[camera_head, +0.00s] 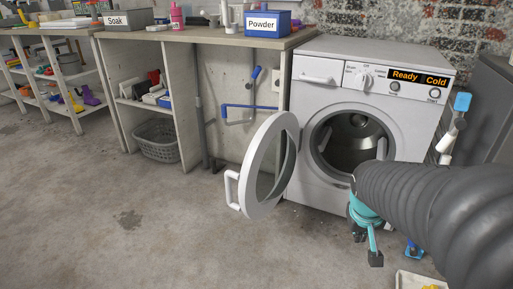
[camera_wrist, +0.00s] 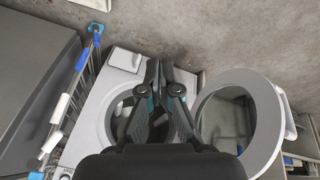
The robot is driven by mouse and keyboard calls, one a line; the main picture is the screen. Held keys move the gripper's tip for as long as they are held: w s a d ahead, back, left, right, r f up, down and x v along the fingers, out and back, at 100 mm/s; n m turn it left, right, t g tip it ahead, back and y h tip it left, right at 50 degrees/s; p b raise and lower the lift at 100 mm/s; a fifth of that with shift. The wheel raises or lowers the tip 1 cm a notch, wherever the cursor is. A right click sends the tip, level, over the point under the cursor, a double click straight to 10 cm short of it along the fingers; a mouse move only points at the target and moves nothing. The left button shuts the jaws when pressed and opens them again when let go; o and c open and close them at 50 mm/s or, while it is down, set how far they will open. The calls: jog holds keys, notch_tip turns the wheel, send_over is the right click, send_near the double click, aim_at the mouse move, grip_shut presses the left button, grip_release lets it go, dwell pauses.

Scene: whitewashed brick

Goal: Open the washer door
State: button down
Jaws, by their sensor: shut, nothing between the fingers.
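The white washer (camera_head: 330,185) stands against the brick wall. Its round door (camera_head: 257,165) is swung wide open to the left, with the white handle (camera_head: 231,187) at the door's outer left edge. The dark drum opening (camera_head: 352,142) is exposed. In the wrist view, the open door (camera_wrist: 267,110) is to the right of the washer (camera_wrist: 118,82). My gripper (camera_wrist: 159,72) is shut and empty, in front of the washer and apart from the door and handle. In the head view, my dark arm covers the washer's lower right side.
A workbench to the left holds a Soak box (camera_head: 127,21) and a blue Powder box (camera_head: 268,24). A basket (camera_head: 157,139) sits under it. A grey cabinet (camera_head: 485,95) and a rack (camera_wrist: 72,95) stand on the washer's other side. Floor left of the door is clear.

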jog(key=w+d+f+n+t+h+b, duration=0.1)
jog(key=w+d+f+t, duration=0.15)
jog(key=w+d, duration=0.35)
jog(key=w+d+f+n+t+b, duration=0.1)
jog(key=w+d+f, duration=0.3)
jog(key=w, duration=0.3)
jog(key=w+f+n+t, duration=0.2)
jog(key=w, duration=0.4)
jog(key=n+t+y+b, duration=0.15)
jog(key=n+y, duration=0.75)
jog(key=y, duration=1)
send_near(255, 158)
jog(key=b+x, duration=0.1)
jog(key=x, duration=0.4)
jog(key=shift+a+r, duration=0.2)
jog(key=shift+a, duration=0.25)
jog(key=shift+h, duration=0.3)
